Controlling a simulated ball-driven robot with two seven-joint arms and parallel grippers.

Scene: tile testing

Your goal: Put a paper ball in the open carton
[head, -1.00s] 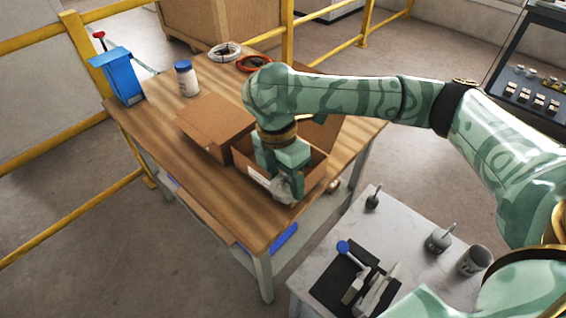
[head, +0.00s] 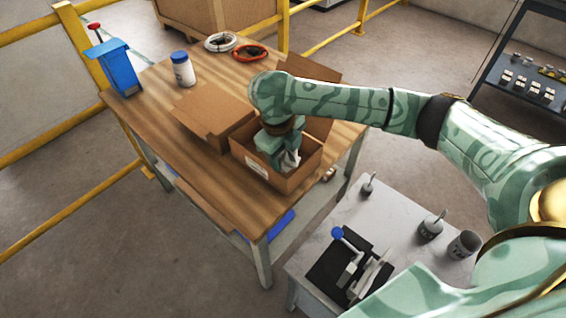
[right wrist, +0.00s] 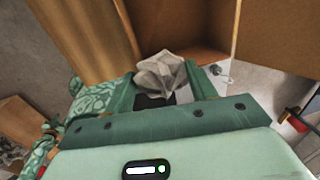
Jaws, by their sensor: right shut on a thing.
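The open carton (head: 300,178) stands on the near right part of the wooden table, flaps raised, with a white label on its front. My right gripper (head: 284,155) points down at the carton's opening and is shut on a crumpled whitish paper ball (head: 291,160). In the right wrist view the paper ball (right wrist: 160,73) sits between the fingertips, with the brown carton (right wrist: 190,62) beyond it. I cannot tell how deep the ball is inside the walls. My left gripper is not in view.
A closed brown carton (head: 212,112) lies left of the open one. A blue dispenser (head: 120,72), white bottle (head: 183,70) and cable coils (head: 250,53) stand farther back. A grey side table (head: 385,215) with tools and cups is at the right front.

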